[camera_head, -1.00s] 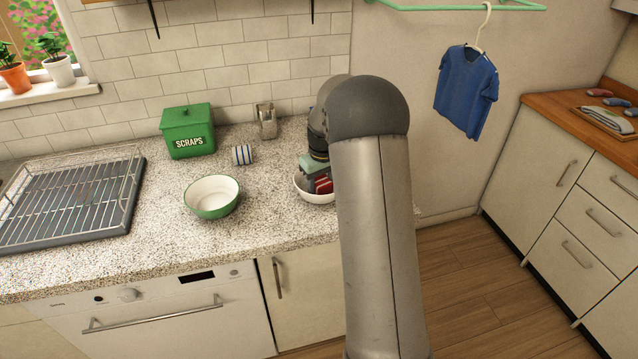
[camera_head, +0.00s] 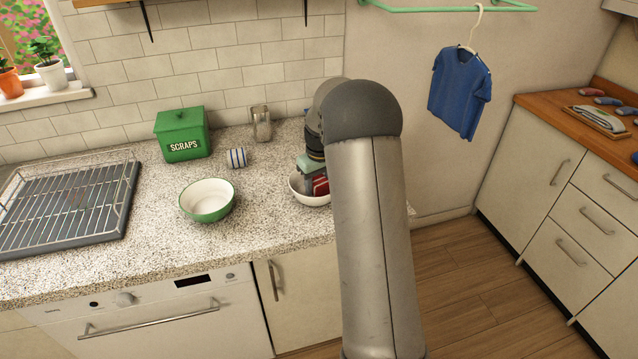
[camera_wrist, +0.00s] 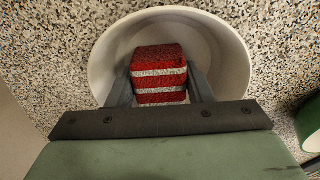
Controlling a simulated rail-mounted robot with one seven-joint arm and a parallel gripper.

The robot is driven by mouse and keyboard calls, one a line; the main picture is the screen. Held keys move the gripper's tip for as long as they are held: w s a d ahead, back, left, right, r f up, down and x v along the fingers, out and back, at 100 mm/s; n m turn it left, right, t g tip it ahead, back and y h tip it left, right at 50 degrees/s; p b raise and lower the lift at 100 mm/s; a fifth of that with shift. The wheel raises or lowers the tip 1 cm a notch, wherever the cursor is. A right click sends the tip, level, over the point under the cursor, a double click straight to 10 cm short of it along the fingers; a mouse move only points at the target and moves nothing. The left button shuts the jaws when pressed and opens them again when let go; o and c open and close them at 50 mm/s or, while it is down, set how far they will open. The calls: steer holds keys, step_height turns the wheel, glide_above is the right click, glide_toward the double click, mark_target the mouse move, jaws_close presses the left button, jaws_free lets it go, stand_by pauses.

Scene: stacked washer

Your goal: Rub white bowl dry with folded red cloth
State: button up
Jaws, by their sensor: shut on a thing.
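The white bowl (camera_head: 308,198) stands on the speckled counter, partly hidden behind my arm in the head view. It shows more fully in the wrist view (camera_wrist: 107,62). The folded red cloth (camera_head: 321,185) has pale stripes and is inside the bowl; it also shows in the wrist view (camera_wrist: 158,62). My gripper (camera_wrist: 160,85) is shut on the cloth, with one finger on each side of it, and points down into the bowl. Whether the cloth touches the bowl's inner surface cannot be told.
A green-and-white bowl (camera_head: 207,200) stands left of the white bowl. Behind are a striped cup (camera_head: 237,158), a green scraps bin (camera_head: 183,134) and a glass-like container (camera_head: 261,123). A wire dish rack (camera_head: 66,210) is at far left. The counter's front middle is clear.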

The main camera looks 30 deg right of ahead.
steer(key=shift+w+r, duration=0.1)
steer(key=shift+w, duration=0.3)
steer(key=shift+w+a, duration=0.1)
steer(key=shift+a, duration=0.25)
steer(key=shift+a, duration=0.35)
steer(key=shift+s+a, duration=0.1)
steer(key=shift+s, duration=0.15)
stand_by(0.5)
steer(key=shift+s+a+f+b, duration=0.1)
steer(key=shift+s+f+b, duration=0.1)
steer(key=shift+s+b, duration=0.3)
stand_by(0.3)
